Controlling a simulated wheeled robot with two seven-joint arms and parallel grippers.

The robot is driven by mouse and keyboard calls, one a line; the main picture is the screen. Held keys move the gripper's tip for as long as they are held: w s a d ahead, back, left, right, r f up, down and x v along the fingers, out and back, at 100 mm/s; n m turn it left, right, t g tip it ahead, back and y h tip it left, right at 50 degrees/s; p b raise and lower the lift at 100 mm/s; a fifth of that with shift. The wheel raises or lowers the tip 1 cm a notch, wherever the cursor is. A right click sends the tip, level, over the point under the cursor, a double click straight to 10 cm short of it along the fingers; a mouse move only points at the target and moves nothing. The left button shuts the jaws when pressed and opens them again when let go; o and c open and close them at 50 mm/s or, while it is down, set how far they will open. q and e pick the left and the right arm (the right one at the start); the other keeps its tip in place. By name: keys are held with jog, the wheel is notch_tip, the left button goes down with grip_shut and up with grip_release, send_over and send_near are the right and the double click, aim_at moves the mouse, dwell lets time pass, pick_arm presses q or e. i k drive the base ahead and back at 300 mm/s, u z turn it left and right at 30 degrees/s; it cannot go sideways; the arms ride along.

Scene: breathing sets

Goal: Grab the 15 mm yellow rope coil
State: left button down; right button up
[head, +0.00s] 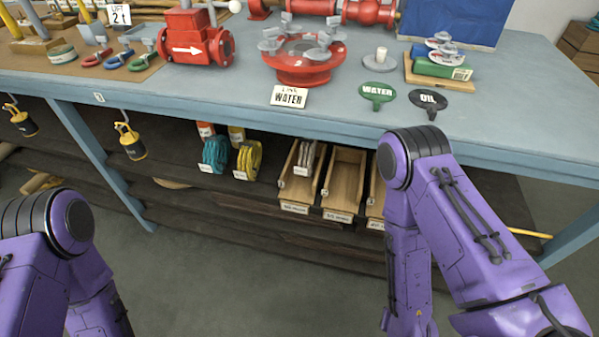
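A yellow rope coil (249,158) stands on the shelf under the blue workbench, left of the wooden bins. A teal rope coil (215,154) stands just left of it. Each coil has a small white label at its foot, too small to read, so I cannot confirm 15 mm. My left arm shows at the lower left and my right arm at the lower right, both purple. Neither gripper shows in the head view. Both visible arm parts are apart from the coils.
The workbench (200,88) overhangs the shelf. Wooden bins (343,185) stand right of the coils. A yellow-and-black hanging block (131,142) is to their left, near a blue bench leg (95,155). A red valve (190,38) and a red flanged fitting (303,62) stand on top. Open floor lies in front.

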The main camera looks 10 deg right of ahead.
aim_at(250, 152)
jog(key=z, duration=3)
jog(key=k, duration=1.75)
jog(key=u, duration=1)
jog(key=i, duration=0.5)
